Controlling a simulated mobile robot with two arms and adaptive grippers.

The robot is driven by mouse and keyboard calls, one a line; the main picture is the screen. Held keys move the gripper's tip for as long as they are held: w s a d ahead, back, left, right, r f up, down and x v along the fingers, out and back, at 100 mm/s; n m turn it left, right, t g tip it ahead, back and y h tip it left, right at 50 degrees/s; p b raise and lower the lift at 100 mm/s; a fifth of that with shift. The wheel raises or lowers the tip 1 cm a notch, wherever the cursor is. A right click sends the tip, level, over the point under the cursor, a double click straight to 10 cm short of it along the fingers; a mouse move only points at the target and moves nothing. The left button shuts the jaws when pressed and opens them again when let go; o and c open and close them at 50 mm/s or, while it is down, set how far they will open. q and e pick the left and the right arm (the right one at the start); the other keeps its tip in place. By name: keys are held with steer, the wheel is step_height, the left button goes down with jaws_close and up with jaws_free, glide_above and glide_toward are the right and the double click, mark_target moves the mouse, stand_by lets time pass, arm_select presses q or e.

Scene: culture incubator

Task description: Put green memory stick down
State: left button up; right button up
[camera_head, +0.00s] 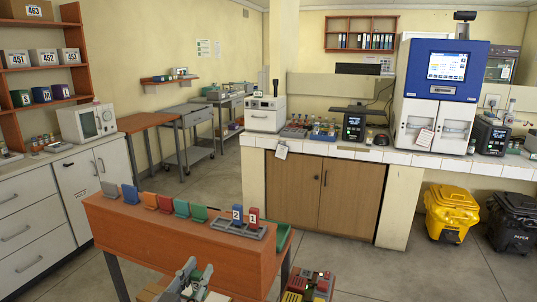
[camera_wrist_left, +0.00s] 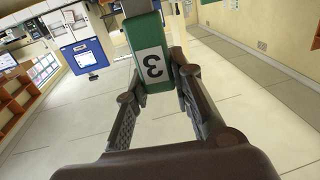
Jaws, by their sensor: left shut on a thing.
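The green memory stick (camera_wrist_left: 150,40) has a white label with a 3. It sits between the fingers of my left gripper (camera_wrist_left: 155,80) in the left wrist view, which are shut on it. In the head view my left gripper (camera_head: 190,275) is at the bottom, in front of the orange-brown table (camera_head: 185,238), with a bit of green (camera_head: 207,273) showing at it. On the table's right end a grey holder (camera_head: 238,229) bears a blue stick marked 2 (camera_head: 237,214) and a red stick marked 1 (camera_head: 254,216). My right gripper is not seen.
Several coloured pieces stand along the table's back edge, left of the holder, such as an orange one (camera_head: 149,200). A green bin (camera_head: 283,238) is by the table's right end. The tabletop's near part is bare. A red box (camera_head: 318,286) shows at the bottom.

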arm_select(q)
steer(key=s+a+f+n+y, duration=0.1)
steer(key=s+a+f+y, duration=0.1)
steer(key=s, duration=0.7)
steer(key=s+a+f+n+y, duration=0.1)
steer(key=s+a+f, duration=0.1)
steer(key=s+f, duration=0.3)
steer(key=s, duration=0.3)
steer(key=shift+s+f+y, duration=0.2)
steer(key=shift+s+y, duration=0.2)
